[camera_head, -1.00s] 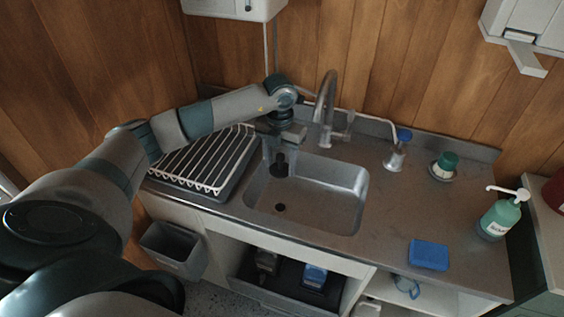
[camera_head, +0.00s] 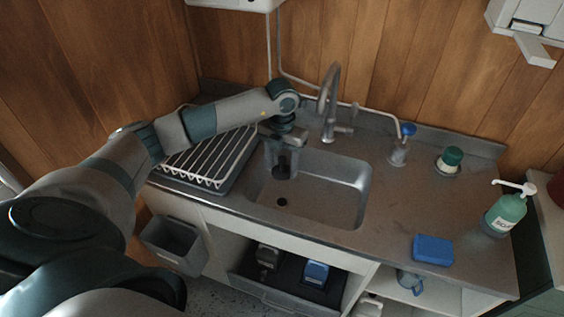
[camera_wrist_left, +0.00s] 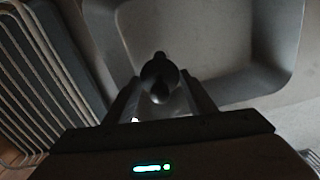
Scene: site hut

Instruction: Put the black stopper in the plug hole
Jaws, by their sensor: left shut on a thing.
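My left gripper (camera_head: 282,153) points down over the left back part of the steel sink (camera_head: 345,205). It is shut on the black stopper (camera_head: 281,166), which hangs inside the basin's outline. In the left wrist view the stopper (camera_wrist_left: 160,76) is a dark round shape between the fingers. The plug hole (camera_head: 281,202) is a small dark circle in the basin floor, nearer the front than the stopper in the head view. The stopper is apart from the hole. In the wrist view I cannot clearly tell the hole from the stopper. My right gripper is out of view.
A wire dish rack (camera_head: 207,165) stands left of the sink. The tap (camera_head: 329,95) rises behind it. Right are a blue-topped dispenser (camera_head: 399,150), a green-topped item (camera_head: 449,161), a soap bottle (camera_head: 505,213) and a blue sponge (camera_head: 433,250). The basin's right half is clear.

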